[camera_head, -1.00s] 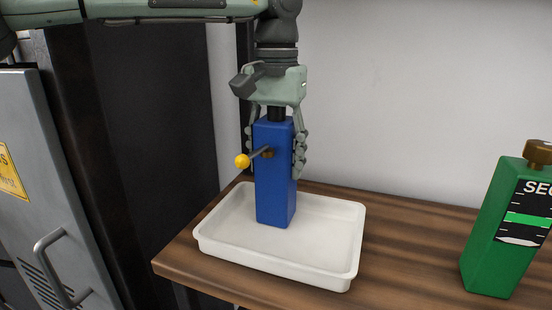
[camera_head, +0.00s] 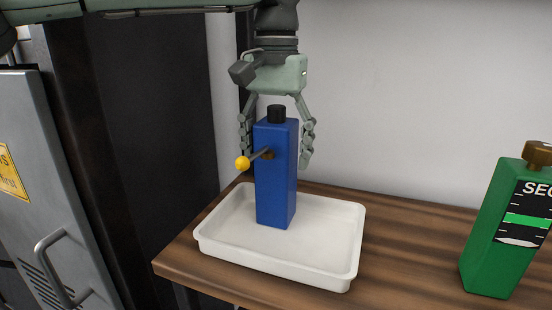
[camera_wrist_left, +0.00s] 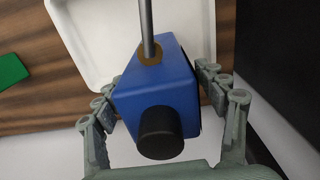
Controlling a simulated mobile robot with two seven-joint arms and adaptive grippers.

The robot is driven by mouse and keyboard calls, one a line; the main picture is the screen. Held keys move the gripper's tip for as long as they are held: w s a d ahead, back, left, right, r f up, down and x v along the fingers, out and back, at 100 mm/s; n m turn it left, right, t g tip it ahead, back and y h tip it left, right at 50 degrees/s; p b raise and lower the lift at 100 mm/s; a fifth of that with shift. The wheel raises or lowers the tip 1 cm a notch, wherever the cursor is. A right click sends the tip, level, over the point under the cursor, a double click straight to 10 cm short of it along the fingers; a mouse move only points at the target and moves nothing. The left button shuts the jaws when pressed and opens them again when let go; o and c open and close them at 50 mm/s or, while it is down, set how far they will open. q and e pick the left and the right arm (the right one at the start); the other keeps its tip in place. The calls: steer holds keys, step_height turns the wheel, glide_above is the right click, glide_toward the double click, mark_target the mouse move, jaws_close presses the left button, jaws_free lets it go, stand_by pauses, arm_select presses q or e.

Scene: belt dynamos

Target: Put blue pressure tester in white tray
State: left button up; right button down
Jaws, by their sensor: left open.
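The blue pressure tester (camera_head: 276,185) stands upright in the white tray (camera_head: 340,245), toward its back left part. It has a black cap and a side lever with a yellow knob. My left gripper (camera_head: 276,150) is open, with its fingers on either side of the tester's upper part and apart from it. In the left wrist view, the tester (camera_wrist_left: 160,95) is seen from above between the spread fingers (camera_wrist_left: 162,100), and the white tray (camera_wrist_left: 85,45) shows beneath it. My right gripper is not in view.
The tray rests on a wooden table (camera_head: 400,255) against a pale wall. A green device (camera_head: 490,250) with a brown cap stands at the table's right. A grey cabinet (camera_head: 45,170) with a handle is at the left. The table between tray and green device is clear.

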mark_target(276, 107)
arm_select(q)
step_height(276, 107, up, 10)
steer(key=shift+f+p, duration=0.1)
steer(key=shift+p, duration=0.45)
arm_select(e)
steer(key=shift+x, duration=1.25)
arm_select(q)
steer(key=shift+r, duration=0.3)
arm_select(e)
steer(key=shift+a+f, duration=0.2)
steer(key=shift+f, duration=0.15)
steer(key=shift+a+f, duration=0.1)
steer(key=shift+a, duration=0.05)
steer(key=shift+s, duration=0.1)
